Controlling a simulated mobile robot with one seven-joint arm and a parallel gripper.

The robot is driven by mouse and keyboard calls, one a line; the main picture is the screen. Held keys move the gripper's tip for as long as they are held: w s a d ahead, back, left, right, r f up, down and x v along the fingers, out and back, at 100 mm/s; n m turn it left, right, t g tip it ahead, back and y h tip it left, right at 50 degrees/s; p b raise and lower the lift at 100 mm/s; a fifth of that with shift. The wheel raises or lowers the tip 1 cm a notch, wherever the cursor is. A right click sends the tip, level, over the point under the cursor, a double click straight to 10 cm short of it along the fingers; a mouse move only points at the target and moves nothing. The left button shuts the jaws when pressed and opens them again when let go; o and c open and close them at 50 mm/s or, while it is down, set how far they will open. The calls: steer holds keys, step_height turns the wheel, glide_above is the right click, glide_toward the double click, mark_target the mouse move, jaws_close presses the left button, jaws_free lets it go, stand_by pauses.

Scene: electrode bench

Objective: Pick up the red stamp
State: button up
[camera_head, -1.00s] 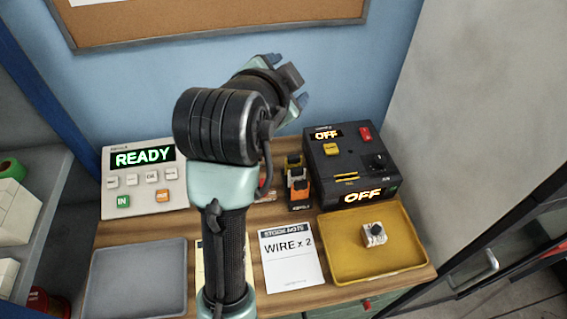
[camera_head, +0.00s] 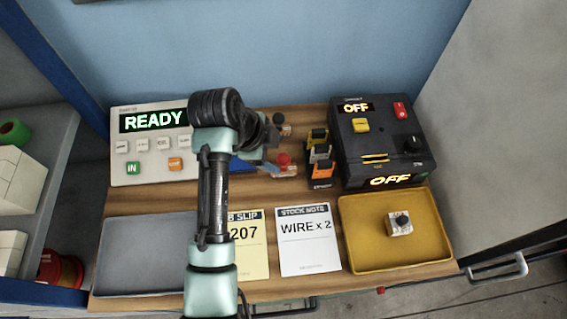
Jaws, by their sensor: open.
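What looks like the red stamp, a round red knob (camera_head: 283,159) above a pale base, stands at the middle of the wooden bench, left of the orange and yellow holders. My gripper (camera_head: 268,145) is open, just left of the red knob and close to it in the picture. My wrist and arm hide much of the gripper and the bench behind it. I cannot tell how high the fingers are, or whether they touch the stamp. Nothing shows held.
A black box (camera_head: 375,150) reading OFF stands right, a white READY console (camera_head: 150,165) left. A grey tray (camera_head: 140,250) lies front left. A yellow tray (camera_head: 365,255) holds a black-knobbed block (camera_head: 400,223). A WIRE x 2 note (camera_head: 306,245) lies between.

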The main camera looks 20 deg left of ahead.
mark_target(282, 159)
steer(key=x, duration=0.1)
steer(key=p+x, duration=0.1)
steer(key=x, duration=0.2)
steer(key=shift+s+d+f, duration=0.15)
steer(key=shift+s+d, duration=0.15)
steer(key=shift+d, duration=0.1)
steer(key=shift+w+f, duration=0.2)
steer(key=shift+f, duration=0.25)
jaws_close()
